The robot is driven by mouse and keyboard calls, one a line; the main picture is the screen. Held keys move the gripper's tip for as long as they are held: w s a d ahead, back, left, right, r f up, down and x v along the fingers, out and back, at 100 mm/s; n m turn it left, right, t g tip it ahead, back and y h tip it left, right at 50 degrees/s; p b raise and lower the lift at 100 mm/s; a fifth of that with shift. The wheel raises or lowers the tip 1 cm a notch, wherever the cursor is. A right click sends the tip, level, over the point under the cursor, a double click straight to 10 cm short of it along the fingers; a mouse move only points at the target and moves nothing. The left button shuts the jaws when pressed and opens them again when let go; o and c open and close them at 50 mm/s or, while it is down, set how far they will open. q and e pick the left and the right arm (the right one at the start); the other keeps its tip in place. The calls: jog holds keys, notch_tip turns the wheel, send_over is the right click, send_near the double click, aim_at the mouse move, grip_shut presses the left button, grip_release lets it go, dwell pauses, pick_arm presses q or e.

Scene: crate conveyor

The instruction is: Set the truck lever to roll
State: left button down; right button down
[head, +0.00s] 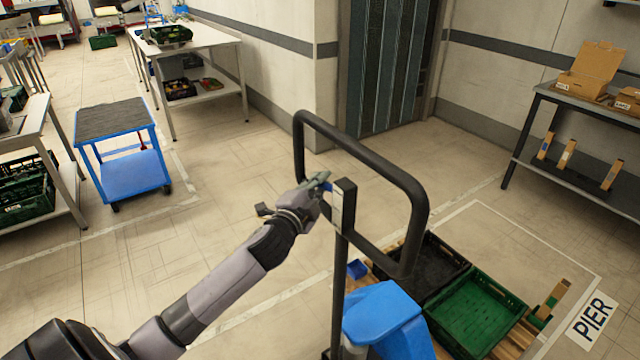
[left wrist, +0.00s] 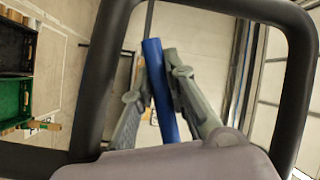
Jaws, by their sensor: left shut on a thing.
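The pallet truck (head: 376,310) stands at the lower middle of the head view, with a blue body and a tall black loop handle (head: 415,205). A blue lever (left wrist: 158,85) sits at the handle's post, just inside the loop. My left gripper (head: 322,183) reaches the post from the left and is shut on the blue lever. In the left wrist view its two grey fingers (left wrist: 155,90) lie on either side of the lever, and the black loop frames them. The lever's setting cannot be told. My right gripper is in neither view.
A green crate (head: 462,338) and a black crate (head: 460,262) sit on a wooden pallet by the truck. A blue cart (head: 133,178) stands at the left. A table (head: 600,108) with cardboard boxes stands at the right. The floor between is clear.

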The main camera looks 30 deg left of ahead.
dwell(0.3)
pick_arm(q)
jog(key=r+m+t+b, duration=0.1)
jog(key=r+m+b, duration=0.1)
jog(key=m+b, duration=0.1)
jog(key=shift+w+a+r+t, duration=0.1)
jog(key=shift+a+t, duration=0.15)
jog(key=shift+t, duration=0.15)
jog(key=shift+r+m+h, duration=0.3)
jog(key=shift+m, duration=0.1)
jog(key=shift+r, duration=0.1)
jog(key=c, duration=1.6)
grip_release()
jog(key=shift+o, duration=0.2)
